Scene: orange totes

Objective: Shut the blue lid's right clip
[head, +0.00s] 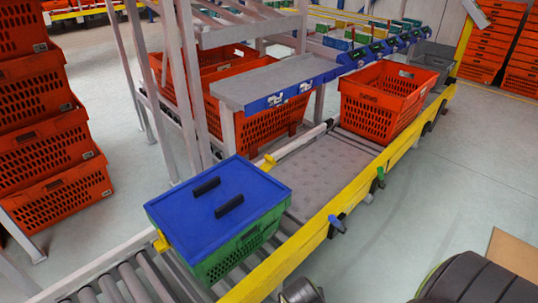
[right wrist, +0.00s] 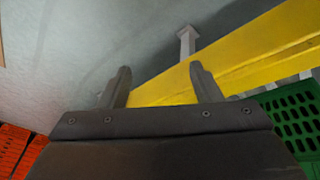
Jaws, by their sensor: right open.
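The blue lid (head: 215,212) with two black handles lies on the green crate (head: 240,250) on the roller conveyor. A yellow clip (head: 268,162) stands out at the lid's far right end. Another yellow clip (head: 161,241) sits at its left end, lower against the crate. My right gripper (right wrist: 160,80) is open and empty in the right wrist view, its fingers apart over the yellow rail and floor. The green crate (right wrist: 293,115) shows at that view's right edge; no clip shows there. My left gripper is not in view.
The yellow rail (head: 330,222) with small levers runs along the conveyor's near side. An orange tote (head: 375,115) stands farther along the conveyor. A grey shelf (head: 275,82) stands behind. Orange totes (head: 50,150) are stacked at left.

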